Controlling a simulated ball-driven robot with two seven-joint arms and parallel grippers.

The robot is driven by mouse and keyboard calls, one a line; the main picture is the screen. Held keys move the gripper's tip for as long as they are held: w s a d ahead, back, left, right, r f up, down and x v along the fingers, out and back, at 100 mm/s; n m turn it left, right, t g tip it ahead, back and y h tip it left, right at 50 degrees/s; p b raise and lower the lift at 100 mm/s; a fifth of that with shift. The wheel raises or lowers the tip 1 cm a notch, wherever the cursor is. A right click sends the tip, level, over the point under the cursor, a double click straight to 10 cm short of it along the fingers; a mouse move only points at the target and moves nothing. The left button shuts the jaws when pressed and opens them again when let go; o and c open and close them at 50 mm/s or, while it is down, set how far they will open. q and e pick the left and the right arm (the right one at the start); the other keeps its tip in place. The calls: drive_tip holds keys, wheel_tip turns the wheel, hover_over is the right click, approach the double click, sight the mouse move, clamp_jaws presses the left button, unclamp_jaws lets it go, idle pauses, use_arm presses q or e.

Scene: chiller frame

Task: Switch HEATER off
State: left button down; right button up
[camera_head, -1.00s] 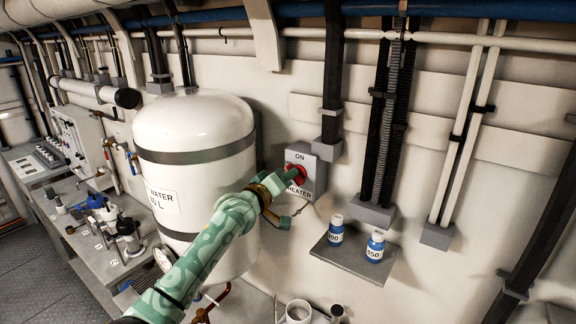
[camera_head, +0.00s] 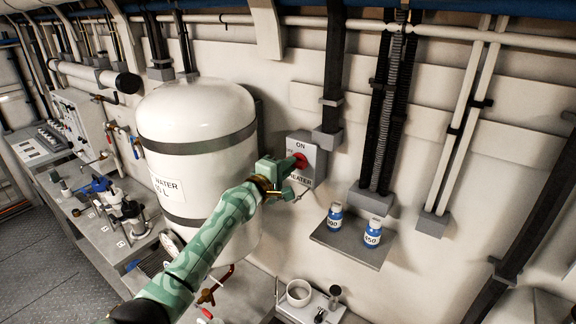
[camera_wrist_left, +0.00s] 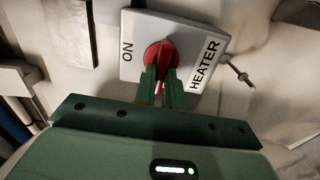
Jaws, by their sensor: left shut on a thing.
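The heater switch is a grey box (camera_head: 318,154) on the wall, marked ON at the top and HEATER at the bottom. A partly hidden label shows at its left. Its red knob (camera_head: 301,160) also shows in the left wrist view (camera_wrist_left: 158,54). My left gripper (camera_head: 292,163) reaches it from the left, its fingers shut on the knob, one on each side. In the left wrist view, the knob's white mark shows between the fingers, pointing down, away from the ON at the left. The fingers hide the plate below the knob. My right gripper is not in view.
A white water tank (camera_head: 195,115) stands close left of the switch. A small shelf (camera_head: 350,243) with two blue bottles is at its lower right. Black conduit (camera_head: 333,70) runs above the box. A tray with a white cup (camera_head: 298,293) is below.

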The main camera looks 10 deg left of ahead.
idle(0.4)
use_arm(q)
drive_tip(key=c, duration=1.5)
unclamp_jaws()
drive_tip(key=shift+o, duration=0.2)
drive_tip(key=v, duration=1.6)
drive_tip(key=shift+s+a+f, duration=0.1)
drive_tip(key=shift+s+f, duration=0.05)
